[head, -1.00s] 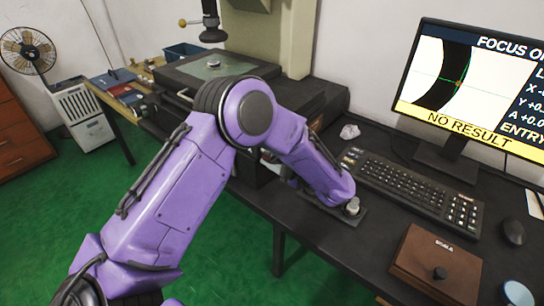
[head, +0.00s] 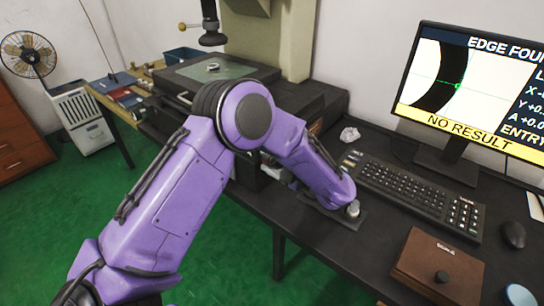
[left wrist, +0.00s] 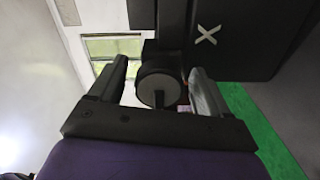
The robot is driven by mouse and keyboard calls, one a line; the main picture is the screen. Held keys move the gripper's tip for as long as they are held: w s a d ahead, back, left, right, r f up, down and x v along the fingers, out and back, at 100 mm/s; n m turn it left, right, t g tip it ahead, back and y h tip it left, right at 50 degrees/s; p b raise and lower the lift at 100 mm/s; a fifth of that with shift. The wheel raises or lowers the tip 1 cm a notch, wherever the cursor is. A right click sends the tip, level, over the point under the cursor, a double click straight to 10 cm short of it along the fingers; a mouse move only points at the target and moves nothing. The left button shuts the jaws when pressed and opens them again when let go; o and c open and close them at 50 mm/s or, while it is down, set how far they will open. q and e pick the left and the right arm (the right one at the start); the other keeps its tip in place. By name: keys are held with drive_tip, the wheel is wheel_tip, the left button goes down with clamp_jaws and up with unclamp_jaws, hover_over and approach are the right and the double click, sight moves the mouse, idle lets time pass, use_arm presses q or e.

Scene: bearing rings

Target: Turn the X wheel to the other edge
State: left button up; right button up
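The X wheel (left wrist: 158,88), a dark round knob with a grey face, sits between my left gripper's two fingers (left wrist: 157,88) in the left wrist view. A gap shows between the left finger and the wheel, so the gripper looks open around it. A white X marks the dark block (left wrist: 240,40) beside the wheel. In the head view my purple left arm hides the left gripper and the wheel. A small ring (head: 212,67) lies on the glass stage (head: 235,70). The monitor (head: 470,90) shows a dark arc, a green crosshair, "EDGE FOU…" and "NO RESULT". My right gripper is not in view.
A keyboard (head: 415,192), a mouse (head: 512,235) and a brown box (head: 437,263) stand on the dark desk. The camera head (head: 211,30) hangs above the stage. Green floor is open at left.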

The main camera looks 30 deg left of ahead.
use_arm(q)
drive_tip(key=d+b, duration=0.1)
drive_tip(key=d, duration=0.9)
drive_tip(key=shift+s+d+b, duration=0.25)
drive_tip(key=shift+s+b, duration=0.1)
drive_tip(key=shift+s, duration=0.05)
